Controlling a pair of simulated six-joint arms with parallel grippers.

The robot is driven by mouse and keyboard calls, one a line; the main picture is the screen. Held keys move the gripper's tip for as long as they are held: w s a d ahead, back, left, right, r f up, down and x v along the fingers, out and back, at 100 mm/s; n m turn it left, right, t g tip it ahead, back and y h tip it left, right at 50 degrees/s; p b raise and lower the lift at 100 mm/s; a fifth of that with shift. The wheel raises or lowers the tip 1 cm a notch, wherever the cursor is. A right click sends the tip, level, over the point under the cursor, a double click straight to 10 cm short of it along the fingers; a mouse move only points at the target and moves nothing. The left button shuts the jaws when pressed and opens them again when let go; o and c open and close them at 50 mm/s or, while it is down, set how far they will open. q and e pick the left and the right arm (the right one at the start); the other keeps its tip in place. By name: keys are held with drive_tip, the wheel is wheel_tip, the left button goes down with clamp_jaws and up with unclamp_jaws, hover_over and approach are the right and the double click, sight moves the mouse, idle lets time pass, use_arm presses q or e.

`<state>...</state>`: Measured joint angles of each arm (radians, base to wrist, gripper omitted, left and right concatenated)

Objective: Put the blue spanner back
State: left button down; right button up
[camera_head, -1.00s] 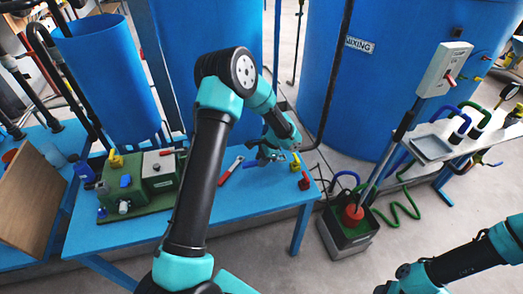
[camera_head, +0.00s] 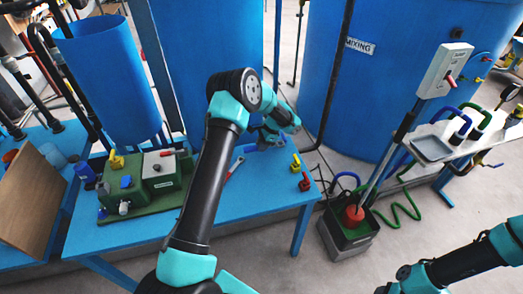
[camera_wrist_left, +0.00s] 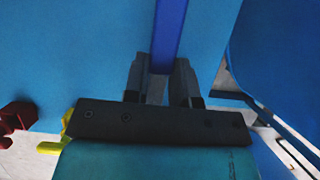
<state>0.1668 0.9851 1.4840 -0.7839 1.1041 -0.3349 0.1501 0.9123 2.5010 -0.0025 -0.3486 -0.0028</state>
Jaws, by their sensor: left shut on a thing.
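My left gripper (camera_head: 262,141) is over the back right part of the blue bench (camera_head: 225,212), near the big blue tank. In the left wrist view its two fingers (camera_wrist_left: 159,83) are shut on the blue spanner (camera_wrist_left: 168,35), a dark blue bar that runs up out of the picture from between them. The spanner's far end is out of that view. In the head view the gripper and wrist hide most of the spanner. My right arm enters at the lower right, and its gripper is not in view.
A red-handled spanner (camera_head: 235,167) lies on the bench, partly behind my left arm. A yellow valve (camera_head: 296,162) and a red valve (camera_head: 305,182) stand at the bench's right end. A green and grey machine (camera_head: 160,172) is at left. A pump box (camera_head: 345,238) stands on the floor.

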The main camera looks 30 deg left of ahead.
sight(261, 156)
use_arm(q)
drive_tip(key=shift+w+a, duration=0.15)
drive_tip(key=shift+w, duration=0.1)
drive_tip(key=shift+f, duration=1.75)
drive_tip(key=shift+f, duration=0.6)
drive_tip(key=c, duration=0.9)
unclamp_jaws()
drive_tip(key=shift+c, duration=0.2)
drive_tip(key=shift+r, duration=0.15)
drive_tip(key=shift+r, duration=0.65)
drive_tip(key=v, duration=1.1)
drive_tip(key=shift+w+r, duration=0.1)
drive_tip(key=shift+r, duration=0.15)
